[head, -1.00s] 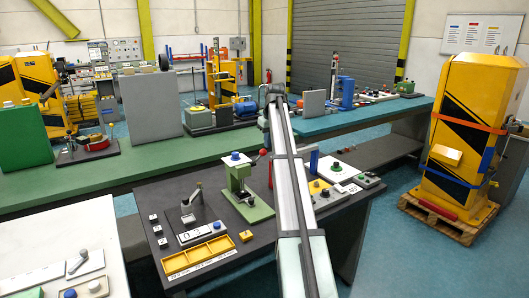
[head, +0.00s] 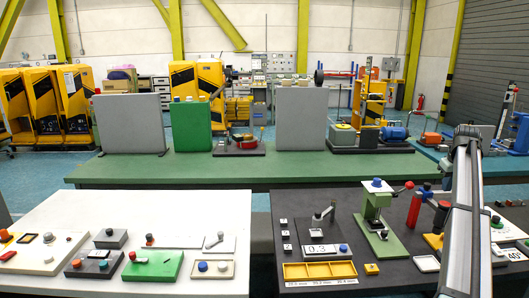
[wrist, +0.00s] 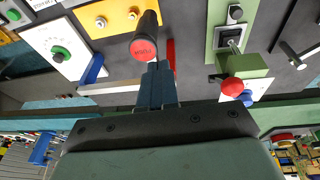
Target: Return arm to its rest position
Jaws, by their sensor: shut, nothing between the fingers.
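My arm (head: 462,220) stretches up the right side of the head view, over the dark table. My gripper (wrist: 158,85) shows in the wrist view with its two dark blue fingers together and nothing between them. Just beyond the fingertips in the picture is a black handle with a red end cap (wrist: 144,48). I cannot tell whether the fingers touch it.
A green press (head: 377,208) with a red knob stands on the dark table (head: 300,215), left of my arm; it also shows in the wrist view (wrist: 238,66). A yellow tray (head: 320,271) lies at the front. A white table (head: 120,212) with several devices stands left.

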